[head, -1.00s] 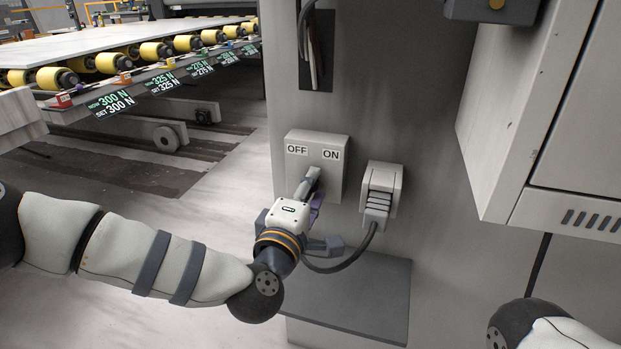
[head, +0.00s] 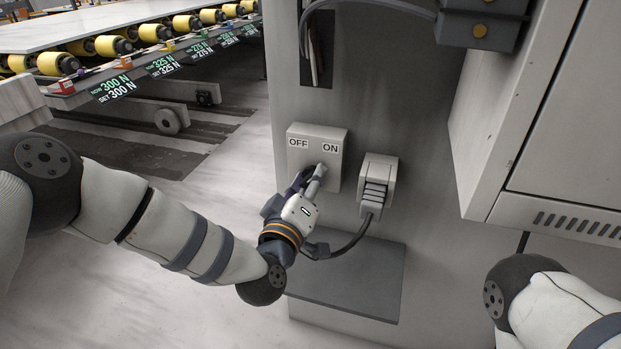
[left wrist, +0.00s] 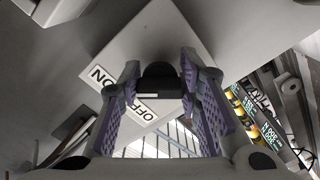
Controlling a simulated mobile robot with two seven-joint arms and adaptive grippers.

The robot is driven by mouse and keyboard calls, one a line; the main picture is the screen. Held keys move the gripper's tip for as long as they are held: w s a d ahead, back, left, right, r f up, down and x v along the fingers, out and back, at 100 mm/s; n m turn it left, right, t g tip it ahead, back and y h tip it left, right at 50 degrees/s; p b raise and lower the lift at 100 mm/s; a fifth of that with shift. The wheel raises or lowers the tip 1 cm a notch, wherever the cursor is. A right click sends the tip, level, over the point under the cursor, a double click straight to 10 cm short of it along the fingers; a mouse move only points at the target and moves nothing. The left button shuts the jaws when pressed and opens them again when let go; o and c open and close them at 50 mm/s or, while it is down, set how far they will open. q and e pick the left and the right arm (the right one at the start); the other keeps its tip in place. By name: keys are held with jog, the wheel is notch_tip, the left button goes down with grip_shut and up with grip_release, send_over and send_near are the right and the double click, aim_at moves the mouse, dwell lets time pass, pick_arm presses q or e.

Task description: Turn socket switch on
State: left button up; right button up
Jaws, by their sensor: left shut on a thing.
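The socket switch box (head: 334,150) is a pale grey box on the machine's wall, with OFF printed at its upper left and ON at its upper right. My left gripper (head: 314,178) is at the lower front of this box, with its fingers below the ON label. In the left wrist view, the purple-padded fingers of this gripper (left wrist: 160,72) are shut on the dark switch knob (left wrist: 160,84), one on each side. The fingers mostly hide the knob in the head view. My right gripper is out of view; only part of my right arm shows at lower right.
A grey socket with a plug (head: 377,185) and a dark cable (head: 352,240) sits just right of the switch box. A dark grey ledge (head: 350,285) lies below. A large cabinet (head: 570,140) juts out at right. A roller conveyor (head: 120,45) stands at far left.

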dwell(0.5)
pick_arm(q)
jog(key=o, duration=1.2)
jog(key=v, duration=1.2)
jog(key=shift+r, duration=0.1)
